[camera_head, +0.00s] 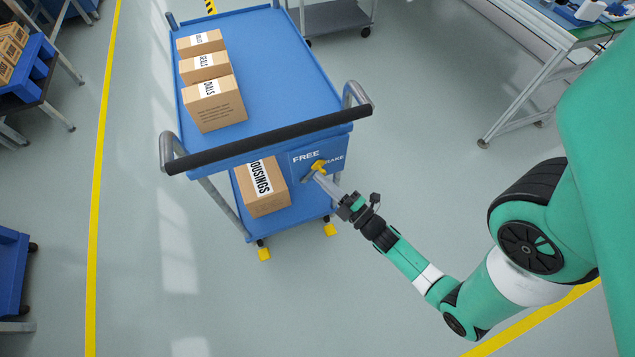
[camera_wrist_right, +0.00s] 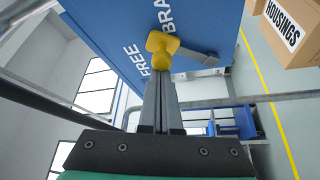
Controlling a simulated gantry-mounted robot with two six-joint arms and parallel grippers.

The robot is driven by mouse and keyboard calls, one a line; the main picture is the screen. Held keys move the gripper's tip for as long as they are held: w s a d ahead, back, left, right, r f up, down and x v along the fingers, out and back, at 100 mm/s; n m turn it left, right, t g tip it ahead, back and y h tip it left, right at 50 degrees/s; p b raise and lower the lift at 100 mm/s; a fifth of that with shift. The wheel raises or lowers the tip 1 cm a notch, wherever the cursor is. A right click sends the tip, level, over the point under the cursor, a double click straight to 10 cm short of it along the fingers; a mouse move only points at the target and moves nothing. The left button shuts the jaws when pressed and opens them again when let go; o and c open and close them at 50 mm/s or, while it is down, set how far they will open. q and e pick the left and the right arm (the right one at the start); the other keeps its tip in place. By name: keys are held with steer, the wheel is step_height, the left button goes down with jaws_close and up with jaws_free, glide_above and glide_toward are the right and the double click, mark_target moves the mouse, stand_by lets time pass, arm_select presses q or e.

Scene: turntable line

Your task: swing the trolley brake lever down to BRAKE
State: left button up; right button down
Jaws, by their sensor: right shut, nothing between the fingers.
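The trolley's blue panel (camera_head: 300,166) faces me below the black handlebar, with FREE on its left and BRAKE on its right. The brake lever's yellow grip (camera_head: 319,166) is between and just below the two words. In the right wrist view the yellow grip (camera_wrist_right: 161,46) is at the fingertips, with a grey bar (camera_wrist_right: 195,61) running right from it. My right gripper (camera_head: 319,178) is shut and empty, its tips at the yellow grip. I cannot tell whether they touch it. The fingers hide part of the lever. My left gripper is not in view.
The black handlebar (camera_head: 270,140) juts out above the panel. Three boxes (camera_head: 213,103) stand on the trolley's top deck and a HOUSINGS box (camera_head: 262,187) is on the lower shelf. A workbench frame (camera_head: 545,75) is at the right. The floor before the trolley is open.

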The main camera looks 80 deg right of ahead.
mark_target(316, 169)
steer(key=s+f, duration=0.1)
steer(key=s+d+f+b, duration=0.1)
steer(key=shift+s+d+f, duration=0.1)
steer(key=shift+d+f, duration=0.2)
steer(key=shift+f, duration=0.1)
step_height(316, 169, up, 5)
steer(key=p, duration=0.4)
steer(key=s+a+f+b, duration=0.1)
steer(key=s+a+f, duration=0.4)
steer(key=a, duration=0.2)
steer(key=shift+s+a+f, duration=0.2)
steer(key=shift+a+f, duration=0.2)
